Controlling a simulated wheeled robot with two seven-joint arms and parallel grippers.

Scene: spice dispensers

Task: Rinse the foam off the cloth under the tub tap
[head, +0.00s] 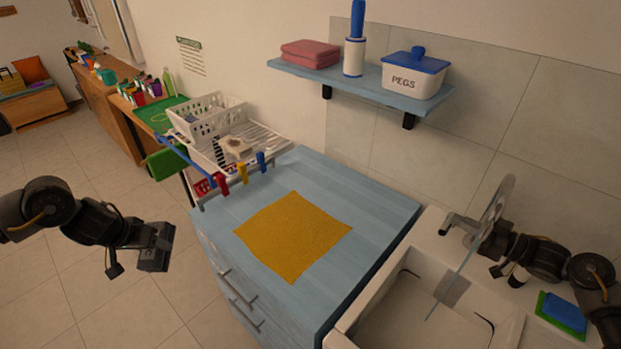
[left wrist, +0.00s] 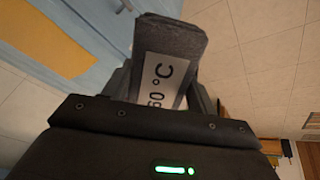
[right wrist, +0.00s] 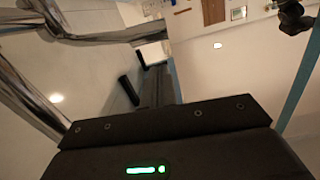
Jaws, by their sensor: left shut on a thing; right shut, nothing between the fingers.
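A flat mustard-yellow cloth (head: 293,236) lies spread on the blue cabinet top; no foam shows on it. My left gripper (head: 158,247) is left of the cabinet, over the floor. It is shut on a dark grey thing (left wrist: 172,45) with a white label reading 60 °C. The curved grey tap (head: 498,200) stands at the back of the white tub (head: 412,312). A thin pale-blue stream (head: 450,284) runs down from it into the tub. My right gripper (head: 480,235) is shut and empty beside the tap; its fingertips are partly hidden.
Coloured pegs (head: 241,172) sit on a rail at the cabinet's left edge. A white basket (head: 208,117) stands behind. The wall shelf (head: 355,83) holds folded red cloths, a lint roller and a pegs tub (head: 414,76). A blue and green sponge (head: 563,312) lies right of the tub.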

